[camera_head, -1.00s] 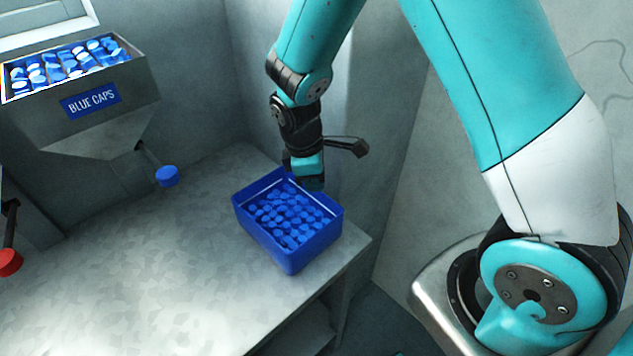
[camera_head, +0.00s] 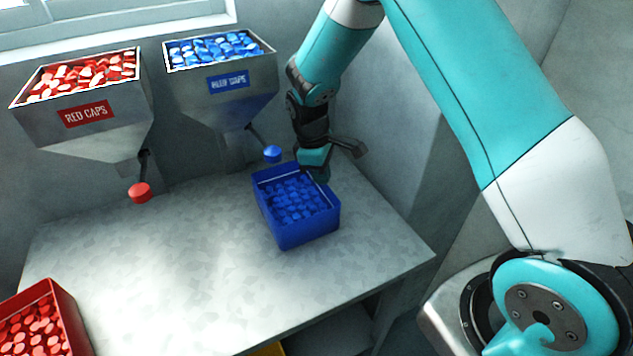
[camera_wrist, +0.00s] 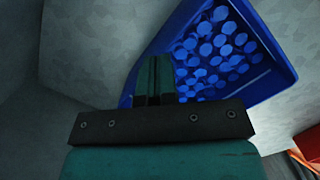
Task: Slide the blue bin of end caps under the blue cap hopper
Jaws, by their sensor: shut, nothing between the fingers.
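The blue bin (camera_head: 296,236) of blue end caps stands upright on the metal table, to the front right of the blue cap hopper (camera_head: 225,105). The hopper has a blue label and is filled with blue caps; a lever with a blue knob (camera_head: 272,154) hangs at its right. My gripper (camera_head: 319,175) is at the bin's back right corner, with its fingers shut and empty. In the wrist view the shut fingers (camera_wrist: 153,80) are close against the outside of the bin's wall (camera_wrist: 277,84). I cannot tell whether they touch it.
The red cap hopper (camera_head: 95,120) with a red-knobbed lever (camera_head: 140,192) is to the left. A red bin (camera_head: 66,316) of red caps sits at the lower left. The table (camera_head: 180,270) is clear in the middle. A wall rises along the table's right side.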

